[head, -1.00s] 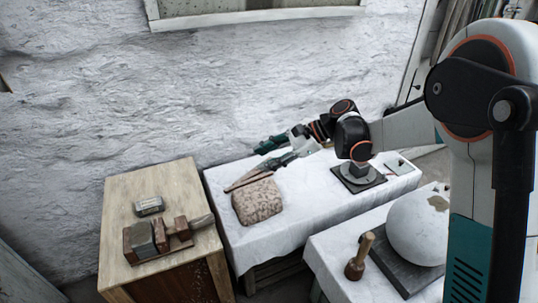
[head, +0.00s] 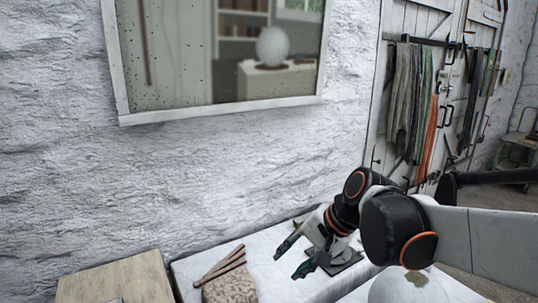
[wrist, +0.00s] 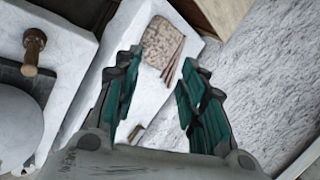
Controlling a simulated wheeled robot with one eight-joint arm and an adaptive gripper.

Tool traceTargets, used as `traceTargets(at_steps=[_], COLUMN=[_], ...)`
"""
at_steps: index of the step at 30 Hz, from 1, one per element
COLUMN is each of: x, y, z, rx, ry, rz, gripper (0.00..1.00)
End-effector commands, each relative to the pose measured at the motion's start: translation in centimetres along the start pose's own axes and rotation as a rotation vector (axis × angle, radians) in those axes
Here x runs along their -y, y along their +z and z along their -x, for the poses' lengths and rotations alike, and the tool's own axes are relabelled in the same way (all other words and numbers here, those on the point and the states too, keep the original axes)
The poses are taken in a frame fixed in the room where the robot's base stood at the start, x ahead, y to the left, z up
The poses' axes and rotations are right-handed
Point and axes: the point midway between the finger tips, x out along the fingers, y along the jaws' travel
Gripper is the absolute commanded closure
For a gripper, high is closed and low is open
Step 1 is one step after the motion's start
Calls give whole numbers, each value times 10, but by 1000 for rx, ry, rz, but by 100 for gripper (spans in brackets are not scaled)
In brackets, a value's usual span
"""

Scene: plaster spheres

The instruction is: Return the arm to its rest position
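My gripper (head: 290,258) is above the white-covered table in the head view, its two fingers spread apart. The wrist view shows the same gripper (wrist: 157,100) open, with teal finger pads and nothing between them. Below it, the white-covered table (wrist: 122,95) shows, with a speckled stone block (wrist: 158,42) and thin sticks (wrist: 172,60) beyond the fingertips. My arm reaches in from the right of the head view, bent at the dark joints.
The speckled block (head: 230,289) and sticks (head: 221,266) lie on the white table (head: 190,269). A wooden cabinet top (head: 118,283) is left of it. A plaster sphere (head: 396,288) is low right, partly hidden by my arm. A mallet (wrist: 34,47) shows in the wrist view.

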Motion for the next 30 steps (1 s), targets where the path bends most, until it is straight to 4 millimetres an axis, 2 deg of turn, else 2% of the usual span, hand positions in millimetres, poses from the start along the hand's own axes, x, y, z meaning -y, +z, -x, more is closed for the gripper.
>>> traceTargets(at_steps=[3, 9, 18, 24, 30], x=[-30, -80, -151, -175, -180], y=[10, 24, 42, 47, 47], z=[23, 54, 84, 92, 94], rx=[-86, -220, -379, -427, -436], ry=[43, 133, 295, 364, 379], rz=[108, 304, 590, 698, 721], gripper=[62, 62, 62, 62, 62])
